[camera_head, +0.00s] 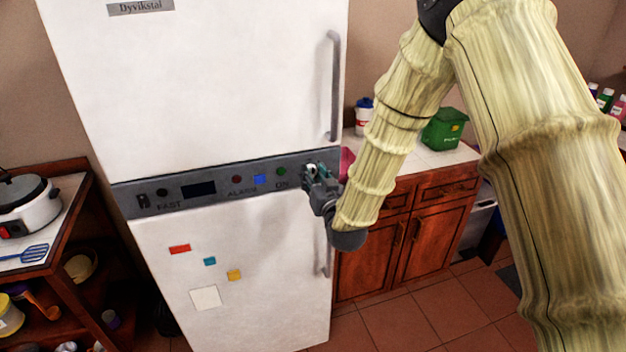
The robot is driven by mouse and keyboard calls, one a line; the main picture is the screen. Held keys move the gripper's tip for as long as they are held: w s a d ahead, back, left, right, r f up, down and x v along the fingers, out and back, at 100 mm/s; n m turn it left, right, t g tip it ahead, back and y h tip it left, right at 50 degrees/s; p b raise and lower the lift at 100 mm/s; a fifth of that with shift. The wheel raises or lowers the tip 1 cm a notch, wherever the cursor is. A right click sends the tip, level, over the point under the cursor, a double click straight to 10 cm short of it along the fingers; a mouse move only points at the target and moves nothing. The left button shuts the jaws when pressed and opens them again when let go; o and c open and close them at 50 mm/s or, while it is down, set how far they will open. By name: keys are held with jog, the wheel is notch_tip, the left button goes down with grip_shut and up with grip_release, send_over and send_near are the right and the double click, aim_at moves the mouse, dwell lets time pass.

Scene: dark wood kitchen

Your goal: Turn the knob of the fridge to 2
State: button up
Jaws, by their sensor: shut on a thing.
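The white fridge (230,85) stands in the middle of the view, with a grey control panel (215,196) running across it between the upper and lower doors. The panel carries a dark display (199,189), a blue square light and small round lights, with the words FAST, ALARM and ON. My gripper (311,172) is at the right end of this panel, its fingers shut on the knob. The gripper covers most of the knob, so the number it points to cannot be read.
A grey upper door handle (333,90) and a lower handle (322,250) are close to my gripper. A wooden cabinet (405,235) with a green box (444,130) stands to the right. A shelf with a cooker (28,203) stands at left.

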jog(key=m+b, duration=0.5)
jog(key=shift+d+f, duration=0.2)
jog(key=shift+f, duration=0.05)
jog(key=shift+w+d+f+m+b, duration=0.1)
jog(key=shift+m+b, duration=2.8)
jog(key=shift+m, duration=0.35)
jog(key=shift+d+f+m+b, duration=0.1)
jog(key=shift+m+b, duration=2.8)
jog(key=shift+m, duration=0.35)
jog(key=shift+a, duration=0.1)
jog(key=o, duration=0.9)
jog(key=shift+o, duration=0.2)
